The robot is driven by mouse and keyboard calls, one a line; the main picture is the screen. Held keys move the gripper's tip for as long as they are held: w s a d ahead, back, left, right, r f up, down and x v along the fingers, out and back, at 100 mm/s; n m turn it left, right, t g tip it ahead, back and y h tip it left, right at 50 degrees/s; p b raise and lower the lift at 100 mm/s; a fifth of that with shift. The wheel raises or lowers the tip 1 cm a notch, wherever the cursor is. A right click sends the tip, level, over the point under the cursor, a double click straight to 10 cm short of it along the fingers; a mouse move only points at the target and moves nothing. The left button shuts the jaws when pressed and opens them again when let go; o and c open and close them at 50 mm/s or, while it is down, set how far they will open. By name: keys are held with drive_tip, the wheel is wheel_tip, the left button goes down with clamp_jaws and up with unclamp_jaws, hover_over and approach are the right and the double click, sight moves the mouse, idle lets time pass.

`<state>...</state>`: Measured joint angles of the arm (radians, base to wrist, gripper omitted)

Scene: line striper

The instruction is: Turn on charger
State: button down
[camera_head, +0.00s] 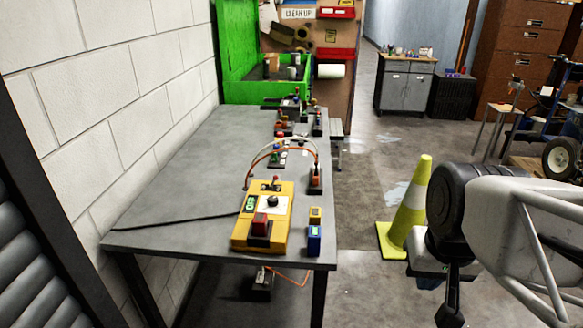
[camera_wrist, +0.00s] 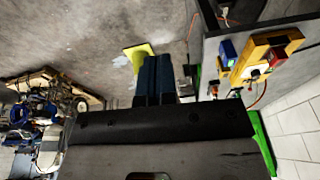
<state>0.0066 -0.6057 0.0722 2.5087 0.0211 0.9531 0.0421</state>
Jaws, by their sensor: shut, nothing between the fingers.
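The yellow charger (camera_head: 282,205) lies on the grey table near its front edge. It has a large red switch (camera_head: 260,225), a dark round knob (camera_head: 272,201) on a white plate, and a small green display (camera_head: 250,203). In the wrist view the charger (camera_wrist: 250,62) is at the upper right, with its red switch (camera_wrist: 276,58). I cannot tell the switch's position. My gripper (camera_head: 450,312) hangs right of the table, over the floor and apart from the charger. In the wrist view its fingers (camera_wrist: 154,62) are together and empty.
A blue battery (camera_head: 314,240) and a smaller yellow one (camera_head: 315,215) stand right of the charger. A black cable (camera_head: 170,222) runs left. Several chargers or tools stand farther back on the table (camera_head: 165,190). A yellow cone (camera_head: 410,205) stands between the table and my arm.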

drive_tip(key=w+a+m+g+y, duration=0.25)
drive_tip(key=w+a+m, duration=0.2)
drive_tip(key=w, duration=0.85)
drive_tip(key=w+a+m+g+y, duration=0.1)
drive_tip(key=w+a+m+y, duration=0.3)
drive_tip(key=w, duration=0.9)
drive_tip(key=w+a+f+m+y, duration=0.1)
drive_tip(key=w+a+f+m, duration=0.1)
drive_tip(key=w, duration=0.6)
drive_tip(key=w+a+f+m+y, duration=0.2)
drive_tip(key=w+a+f, duration=0.2)
drive_tip(key=w, duration=0.4)
drive_tip(key=w+a+f+m+y, duration=0.1)
drive_tip(key=w+a+f+m, duration=0.1)
drive_tip(key=w, duration=0.6)
drive_tip(key=shift+w+a+f+g+y, duration=0.35)
drive_tip(key=shift+a+f, duration=0.35)
drive_tip(key=shift+a, duration=0.4)
drive_tip(key=shift+a+m, duration=0.15)
drive_tip(key=shift+m, duration=0.1)
drive_tip(key=shift+x, duration=4.85)
